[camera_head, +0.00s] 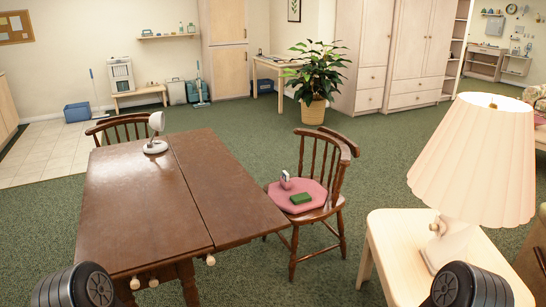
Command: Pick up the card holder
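Two small things lie on the pink seat cushion (283,195) of the wooden chair to the right of the table. One is a flat dark green block (301,198) near the front of the cushion. The other is a small upright greyish-pink thing (285,180) just behind it, to the left. Either could be the card holder; they are too small to tell which. Only dark rounded parts of my two arms show at the bottom left and bottom right edges. Neither gripper is in view, and nothing of mine touches the cushion.
A brown drop-leaf table (140,215) with a white lamp (156,135) fills the left foreground. A pale side table (395,245) with a large pleated lamp (480,155) stands at right. A potted plant (313,110) stands behind the chair (330,165). Green carpet is clear around it.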

